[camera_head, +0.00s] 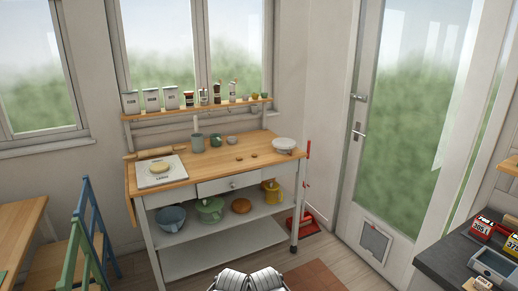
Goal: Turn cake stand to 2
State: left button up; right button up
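A round white piece (285,144) that looks like the cake stand is at the right end of the wooden-topped cart. It is small in the picture, and I cannot read any number or mark on it. I cannot tell which way it is turned. Neither of my grippers can be made out. Two ribbed pale parts at the bottom middle edge look like my own body.
The wooden cart (240,160) also carries a white board (150,180), rolling pin, green cups and jars; bowls sit below. A dark slate worktop (450,262) with red and yellow packs is at right. Chairs and a table stand left. Floor shows in front of the cart.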

aim_at(281, 144)
jog(key=i+z, duration=0.3)
jog(key=i, duration=0.15)
jog(key=i+j+z, duration=0.3)
jog(key=i, duration=0.15)
jog(key=i+j+z, duration=0.15)
jog(key=i+z, duration=0.15)
jog(key=i+j+z, duration=0.25)
jog(key=i, duration=0.25)
jog(key=i+j+z, duration=0.3)
jog(key=i+j, duration=0.3)
jog(key=i, duration=0.15)
